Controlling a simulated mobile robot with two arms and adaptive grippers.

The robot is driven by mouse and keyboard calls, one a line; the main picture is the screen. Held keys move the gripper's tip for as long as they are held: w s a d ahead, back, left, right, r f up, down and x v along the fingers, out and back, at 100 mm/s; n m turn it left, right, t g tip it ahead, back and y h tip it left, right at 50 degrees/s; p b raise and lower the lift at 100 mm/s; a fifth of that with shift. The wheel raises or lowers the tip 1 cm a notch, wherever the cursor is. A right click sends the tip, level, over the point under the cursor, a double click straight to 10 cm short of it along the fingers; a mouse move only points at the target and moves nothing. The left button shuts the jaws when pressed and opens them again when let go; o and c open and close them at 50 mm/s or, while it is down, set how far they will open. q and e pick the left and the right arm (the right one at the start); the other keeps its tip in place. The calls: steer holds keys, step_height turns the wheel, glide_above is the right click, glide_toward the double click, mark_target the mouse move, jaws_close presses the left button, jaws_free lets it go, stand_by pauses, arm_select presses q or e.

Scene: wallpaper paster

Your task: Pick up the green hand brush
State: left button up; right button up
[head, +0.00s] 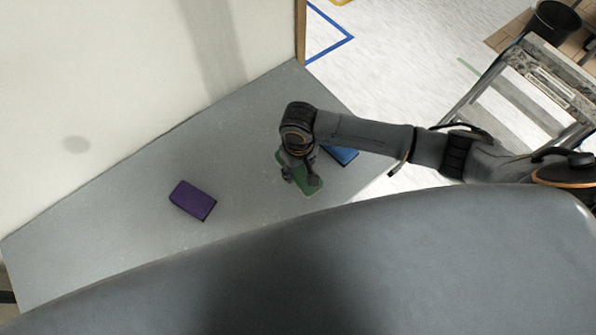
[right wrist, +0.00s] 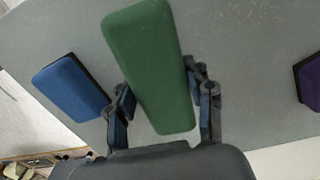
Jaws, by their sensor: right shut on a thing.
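The green hand brush (head: 292,174) is on the grey table in the head view, partly hidden under my right gripper (head: 301,179). In the right wrist view the green brush (right wrist: 150,62) runs between the two fingers of my right gripper (right wrist: 162,108). The fingers are on either side of it and the gripper is shut on it. I cannot tell whether the brush touches the table or is slightly above it. My left gripper is not in view.
A purple brush (head: 192,200) lies to the left on the grey table (head: 130,215). A blue brush (head: 341,155) lies close to the right of the green one. A pale wall (head: 100,80) borders the table. A stepladder (head: 530,85) and black bucket (head: 553,22) stand on the right.

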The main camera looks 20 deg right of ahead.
steer(key=s+d+r, duration=0.2)
steer(key=r, duration=0.1)
steer(key=s+d+r, duration=0.1)
steer(key=s+r, duration=0.1)
steer(key=shift+d+r+b, duration=0.15)
steer(key=shift+r+b, duration=0.1)
steer(key=shift+b, duration=0.1)
steer(key=s+d+r+b, duration=0.1)
steer(key=s+d+r, duration=0.2)
steer(key=s+d, duration=0.2)
steer(key=shift+s+d+r, duration=0.15)
steer(key=shift+s+r, duration=0.25)
steer(key=shift+s, duration=0.55)
